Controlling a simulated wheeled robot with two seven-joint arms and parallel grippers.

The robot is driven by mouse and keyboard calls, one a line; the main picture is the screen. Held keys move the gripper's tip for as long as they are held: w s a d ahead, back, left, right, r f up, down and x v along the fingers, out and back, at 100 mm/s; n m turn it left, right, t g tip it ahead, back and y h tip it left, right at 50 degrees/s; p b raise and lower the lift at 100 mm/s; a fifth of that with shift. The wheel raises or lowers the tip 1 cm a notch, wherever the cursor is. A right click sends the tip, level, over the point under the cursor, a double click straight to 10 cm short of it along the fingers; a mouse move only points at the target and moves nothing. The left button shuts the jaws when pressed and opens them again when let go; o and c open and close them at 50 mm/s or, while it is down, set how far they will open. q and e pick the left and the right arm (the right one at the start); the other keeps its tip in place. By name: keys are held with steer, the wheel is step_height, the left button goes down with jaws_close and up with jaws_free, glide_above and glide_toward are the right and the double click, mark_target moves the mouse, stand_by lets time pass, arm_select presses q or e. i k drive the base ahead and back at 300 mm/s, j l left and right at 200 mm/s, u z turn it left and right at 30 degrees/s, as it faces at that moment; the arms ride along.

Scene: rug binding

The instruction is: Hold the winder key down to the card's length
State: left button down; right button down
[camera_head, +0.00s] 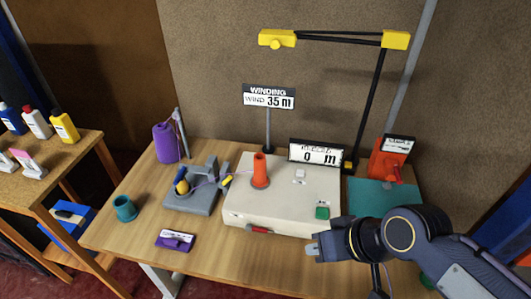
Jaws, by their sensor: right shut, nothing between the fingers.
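The winder is a cream box (280,213) on the wooden table, with an orange cone (260,172) standing on its top. A green key (322,212) sits at the box's front right and a white key (300,176) farther back. I cannot tell whether either is pressed. The card (268,97) on a post behind reads "WINDING, WIND 35 m". The display (316,154) at the back of the box seems to read 0 m. My right gripper (316,247) is shut and empty, in front of the box's right corner, apart from the green key in the picture. My left gripper is out of view.
A purple thread cone (167,143), a grey thread-guide unit (193,199), a teal cup (124,208) and a purple label (175,241) stand left. A red device (392,160) and teal mat (370,198) lie right. A yellow-ended lamp arm (335,37) hangs above.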

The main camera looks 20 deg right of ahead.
mark_target(321, 212)
steer(key=z, duration=1.3)
